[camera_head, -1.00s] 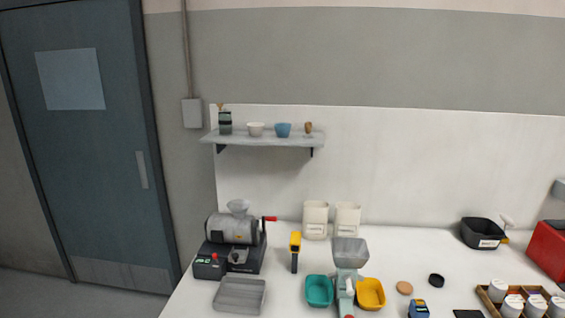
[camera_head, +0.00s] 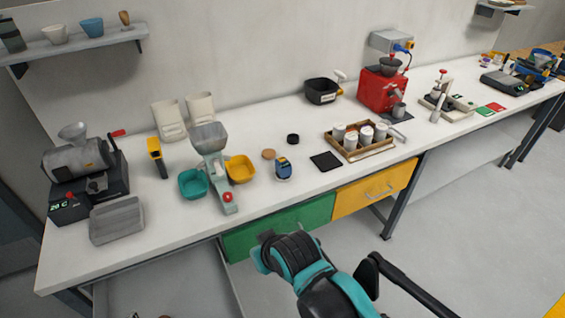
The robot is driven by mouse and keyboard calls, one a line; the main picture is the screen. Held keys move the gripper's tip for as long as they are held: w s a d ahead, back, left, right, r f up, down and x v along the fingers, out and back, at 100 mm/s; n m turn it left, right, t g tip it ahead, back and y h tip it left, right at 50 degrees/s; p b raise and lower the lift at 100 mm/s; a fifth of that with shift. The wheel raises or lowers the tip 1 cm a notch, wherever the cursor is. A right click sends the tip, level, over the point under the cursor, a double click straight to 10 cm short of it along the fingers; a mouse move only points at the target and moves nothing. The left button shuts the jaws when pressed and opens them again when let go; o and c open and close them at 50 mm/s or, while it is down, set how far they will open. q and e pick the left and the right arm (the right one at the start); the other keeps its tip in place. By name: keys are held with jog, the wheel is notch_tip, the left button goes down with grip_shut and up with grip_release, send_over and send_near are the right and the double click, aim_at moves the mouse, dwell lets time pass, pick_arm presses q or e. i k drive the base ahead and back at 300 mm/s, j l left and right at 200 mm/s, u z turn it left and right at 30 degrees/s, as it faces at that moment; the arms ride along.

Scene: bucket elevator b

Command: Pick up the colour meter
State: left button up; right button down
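A yellow and black handheld tool (camera_head: 156,156) stands farther left, near the cream bins. A teal and black part of my arm shows at the bottom middle, in front of the bench and well apart from the blue device. I see no fingertips of either gripper.
A round tan disc (camera_head: 268,154), a black ring (camera_head: 292,139) and a dark flat pad (camera_head: 326,161) lie around the blue device. A yellow tub (camera_head: 240,169) and the hopper machine (camera_head: 211,146) stand to its left. A wooden tray of white jars (camera_head: 360,146) is to its right.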

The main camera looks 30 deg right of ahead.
aim_at(284, 170)
jog(key=i+l+z, duration=0.1)
jog(key=l+z, duration=0.15)
jog(key=i+l+z, duration=0.2)
jog(key=l, duration=0.25)
jog(key=i+l+z, duration=0.1)
jog(key=l+z, duration=0.15)
